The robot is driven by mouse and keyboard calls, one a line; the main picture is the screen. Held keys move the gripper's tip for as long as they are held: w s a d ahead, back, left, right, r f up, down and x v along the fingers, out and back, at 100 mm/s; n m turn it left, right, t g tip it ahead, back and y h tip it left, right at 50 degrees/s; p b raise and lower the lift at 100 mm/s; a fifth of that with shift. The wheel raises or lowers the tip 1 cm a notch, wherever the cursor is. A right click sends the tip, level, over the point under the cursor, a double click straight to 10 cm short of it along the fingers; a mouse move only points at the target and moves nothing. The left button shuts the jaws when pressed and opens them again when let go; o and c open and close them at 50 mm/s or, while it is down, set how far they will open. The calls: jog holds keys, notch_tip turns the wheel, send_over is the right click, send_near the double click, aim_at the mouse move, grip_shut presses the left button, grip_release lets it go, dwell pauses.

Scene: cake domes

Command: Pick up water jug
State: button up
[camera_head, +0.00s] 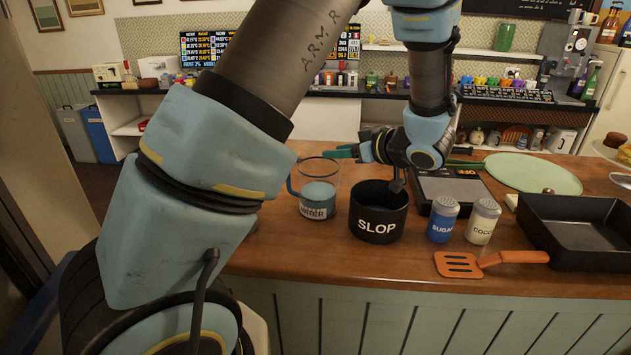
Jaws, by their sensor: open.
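The water jug (318,200) is a clear glass with a blue handle on its left and a partly readable label. It stands upright on the wooden counter, left of the black SLOP pot. My gripper (338,152) is above the counter with its teal fingers pointing left, near the jug's rim at its upper right in the picture. The jaws are open, with nothing seen between them. I cannot tell whether a finger touches or overlaps the rim. My arm comes down from the top of the picture and hides part of the counter left of the jug.
The black SLOP pot (378,222) stands close right of the jug, below my wrist. Farther right are a black scale (455,187), a blue sugar shaker (442,220), a cocoa shaker (483,222), an orange spatula (490,261), a black tray (590,222) and a green mat (535,175).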

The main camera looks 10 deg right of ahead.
jog(key=shift+x, duration=0.9)
grip_shut()
dwell(0.8)
